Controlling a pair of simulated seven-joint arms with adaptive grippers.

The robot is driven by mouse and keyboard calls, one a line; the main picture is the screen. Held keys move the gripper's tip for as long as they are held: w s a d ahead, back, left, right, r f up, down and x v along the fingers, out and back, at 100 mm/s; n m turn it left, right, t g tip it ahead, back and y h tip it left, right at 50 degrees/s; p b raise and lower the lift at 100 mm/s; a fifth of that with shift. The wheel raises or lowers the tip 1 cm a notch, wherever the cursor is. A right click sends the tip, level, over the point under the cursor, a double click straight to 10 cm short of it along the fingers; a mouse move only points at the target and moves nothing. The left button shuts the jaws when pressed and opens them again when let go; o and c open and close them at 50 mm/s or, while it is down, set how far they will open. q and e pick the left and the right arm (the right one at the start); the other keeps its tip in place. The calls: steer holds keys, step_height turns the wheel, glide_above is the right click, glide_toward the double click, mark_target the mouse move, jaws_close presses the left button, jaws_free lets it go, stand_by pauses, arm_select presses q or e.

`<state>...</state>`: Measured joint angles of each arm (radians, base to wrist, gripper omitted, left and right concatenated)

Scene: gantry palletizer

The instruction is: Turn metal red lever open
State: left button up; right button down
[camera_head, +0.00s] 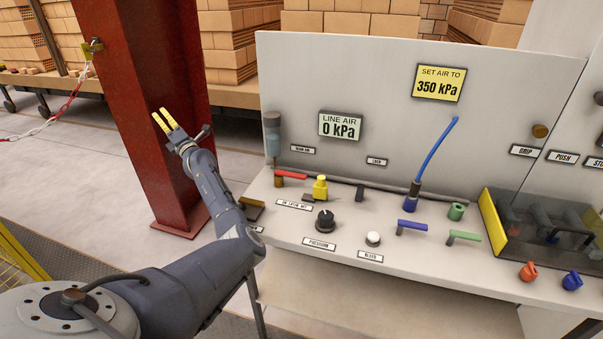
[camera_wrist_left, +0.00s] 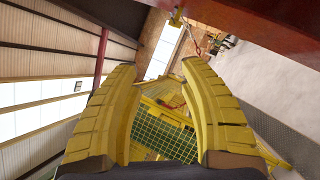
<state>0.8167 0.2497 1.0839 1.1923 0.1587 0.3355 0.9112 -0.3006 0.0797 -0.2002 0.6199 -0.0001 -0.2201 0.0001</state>
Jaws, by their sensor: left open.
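The red lever (camera_head: 291,175) lies on the left part of the light grey panel's bench in the head view, on a brown-gold valve body (camera_head: 279,182). It points to the right, roughly along the panel. My left gripper (camera_head: 163,121) is raised in front of the red column, well to the left of the lever and apart from it. Its yellow fingers are open and empty, which also shows in the left wrist view (camera_wrist_left: 163,95). The lever is not in the left wrist view. My right gripper is not in view.
Blue (camera_head: 412,226) and green (camera_head: 463,236) levers lie to the right. The line air display (camera_head: 340,126) reads 0 kPa. A red column (camera_head: 143,80) stands behind my left gripper.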

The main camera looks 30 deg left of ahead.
arm_select(q)
steer(key=s+d+r+n+g, duration=0.2)
steer(key=d+r+n+g, duration=0.2)
steer(key=r+n+g, duration=0.4)
steer(key=n+t+h, duration=0.2)
steer(key=n+h, duration=0.9)
steer(key=h, duration=0.7)
glide_toward(296, 174)
steer(key=shift+t, duration=0.3)
steer(key=x, duration=0.9)
steer(key=shift+s, duration=0.4)
jaws_close()
